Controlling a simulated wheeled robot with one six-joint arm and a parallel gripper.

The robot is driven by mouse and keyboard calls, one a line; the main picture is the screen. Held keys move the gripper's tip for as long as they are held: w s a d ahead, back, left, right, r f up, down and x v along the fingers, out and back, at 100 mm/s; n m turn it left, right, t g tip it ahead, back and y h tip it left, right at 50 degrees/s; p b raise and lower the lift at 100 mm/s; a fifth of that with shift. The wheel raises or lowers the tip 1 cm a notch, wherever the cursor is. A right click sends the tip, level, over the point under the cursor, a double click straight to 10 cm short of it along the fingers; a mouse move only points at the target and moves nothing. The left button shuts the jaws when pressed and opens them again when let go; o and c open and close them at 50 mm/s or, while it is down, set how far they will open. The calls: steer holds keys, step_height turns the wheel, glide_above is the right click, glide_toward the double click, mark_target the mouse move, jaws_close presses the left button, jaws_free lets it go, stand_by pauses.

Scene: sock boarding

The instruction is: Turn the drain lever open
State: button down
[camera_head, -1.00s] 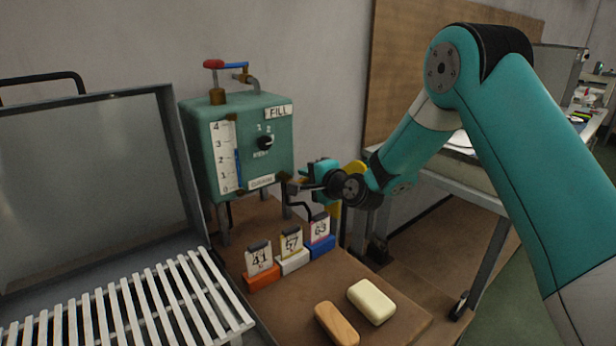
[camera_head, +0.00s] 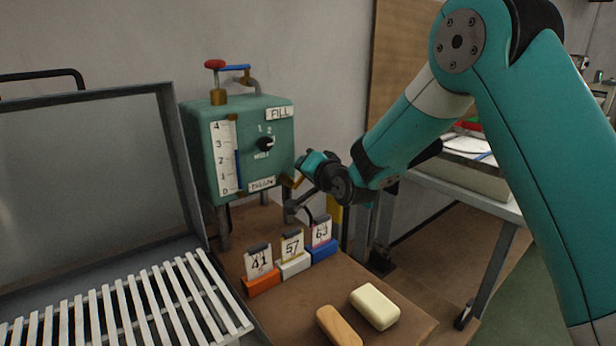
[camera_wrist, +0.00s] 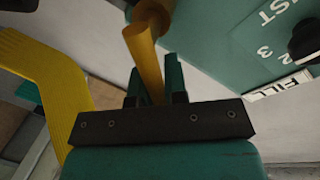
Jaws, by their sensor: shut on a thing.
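The drain lever (camera_head: 294,182) is a yellow-orange bar at the lower right of the green tank (camera_head: 205,150), beside the white drain label (camera_head: 262,184). In the wrist view the lever (camera_wrist: 146,58) runs up and away from between two short teal fingers. My gripper (camera_head: 304,170) is shut on the lever, at the tank's right side. The far end of the lever and its pivot are partly hidden in the head view.
A red and blue fill handle (camera_head: 236,67) tops the tank. Number cards (camera_head: 292,245) in coloured blocks stand below, with a cream block (camera_head: 375,306) and a wooden block (camera_head: 338,326) in front. A slatted rack (camera_head: 130,310) lies left. A yellow bent part (camera_wrist: 45,85) is left in the wrist view.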

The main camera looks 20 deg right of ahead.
mark_target(290, 156)
steer(key=n+b, duration=0.1)
steer(key=n, duration=0.1)
steer(key=a+r+n+t+b, duration=0.1)
steer(key=n+b, duration=0.1)
steer(key=s+a+n+b, duration=0.1)
steer(key=n+b, duration=0.1)
steer(key=shift+a+r+h, duration=0.15)
steer(key=shift+r+h, duration=0.15)
stand_by(0.5)
steer(key=c, duration=1.1)
jaws_free()
steer(key=shift+c, duration=0.2)
steer(key=shift+r, duration=0.1)
steer(key=shift+r, duration=0.1)
step_height(290, 156, up, 20)
steer(key=p, duration=0.1)
steer(key=shift+p, duration=0.4)
